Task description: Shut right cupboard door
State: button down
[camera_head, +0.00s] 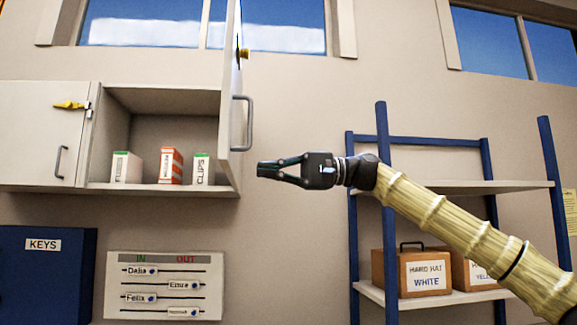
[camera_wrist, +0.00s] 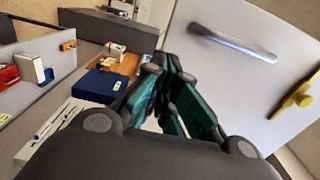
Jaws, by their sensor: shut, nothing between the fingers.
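The right cupboard door (camera_head: 236,75) stands open, swung out toward me and seen nearly edge-on in the head view. Its grey bar handle (camera_head: 248,122) and a yellow catch (camera_head: 244,54) are on its outer face. The wrist view shows that door (camera_wrist: 205,75) close by on the right, with the handle (camera_wrist: 233,42) at the top and the yellow catch (camera_wrist: 292,102) at the right. My gripper (camera_head: 262,169) is shut and empty, just right of the door's lower edge in the head view. I cannot tell whether it touches the door.
The open cupboard (camera_head: 165,188) holds three small boxes, including a CLIPS box (camera_head: 201,169). The left cupboard door (camera_head: 35,135) is shut. Below are a blue KEYS cabinet (camera_head: 40,280) and an IN/OUT board (camera_head: 165,290). A blue-post shelf rack (camera_head: 383,215) stands at the right.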

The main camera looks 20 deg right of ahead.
jog(key=shift+p+x, duration=0.75)
jog(key=shift+x, duration=1.8)
